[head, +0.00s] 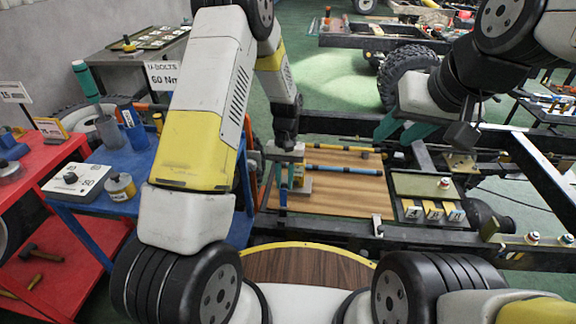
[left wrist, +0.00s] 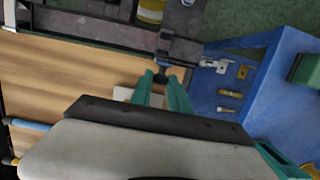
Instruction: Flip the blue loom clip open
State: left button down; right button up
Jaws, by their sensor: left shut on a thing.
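My left gripper (head: 284,182) points down at the left edge of the wooden board. Its teal fingers are close together, shut on the small blue loom clip (head: 283,198), which is mostly hidden. In the left wrist view, a dark blue bit of the clip (left wrist: 162,75) shows between the fingertips of the left gripper (left wrist: 161,84), beside the frame rail. I cannot tell how far the clip is open. My right gripper (head: 405,130) is open and empty above the right side of the frame, its teal fingers wide apart.
A blue tube (head: 345,171) and a yellow tube (head: 340,149) lie across the wooden board (head: 345,198). A dark tray with yellow-marked blocks (head: 432,210) sits right of the board. Black chassis rails (head: 540,165) surround it. A blue table (head: 128,155) with cylinders stands left.

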pick_arm(q)
jog(key=shift+w+f+g, duration=0.3)
jog(key=shift+w+g, duration=0.25)
jog(key=shift+g, duration=0.2)
jog(key=shift+w+f+g, duration=0.25)
jog(key=shift+w+g, duration=0.3)
jog(key=shift+g, duration=0.2)
jog(key=c, duration=1.3)
grip_release()
jog(key=v, duration=0.8)
